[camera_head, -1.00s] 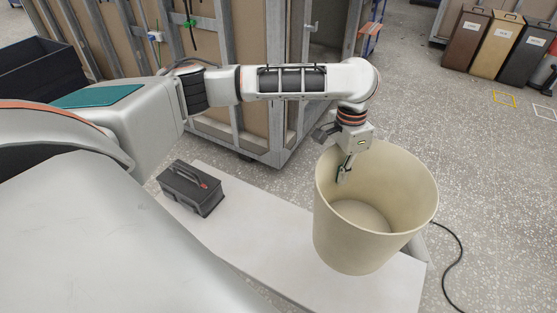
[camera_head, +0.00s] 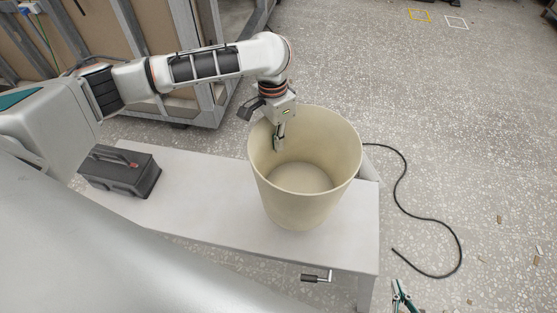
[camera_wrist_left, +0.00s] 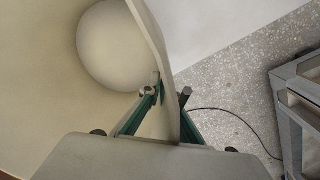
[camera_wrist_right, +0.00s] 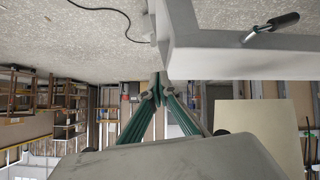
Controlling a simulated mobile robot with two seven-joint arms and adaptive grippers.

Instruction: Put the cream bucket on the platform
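The cream bucket (camera_head: 300,210) is upright, open side up, over the right part of the white bench (camera_head: 210,205), which looks like the platform. My left gripper (camera_head: 278,140) is shut on its left far rim, one finger inside and one outside; the left wrist view shows the bucket wall (camera_wrist_left: 155,40) between the fingers. In the right wrist view the bucket (camera_wrist_right: 262,130) shows a gap between its base and the bench edge (camera_wrist_right: 250,68), so it seems raised a little. My right gripper (camera_head: 402,298) is empty, low beside the bench; its fingertips (camera_wrist_right: 159,85) meet.
A dark toolbox (camera_head: 120,172) sits on the bench's left part. A crank handle (camera_head: 316,276) sticks out at the bench's front. A black cable (camera_head: 425,217) lies on the speckled floor to the right. A metal-framed panel wall (camera_head: 170,115) stands behind.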

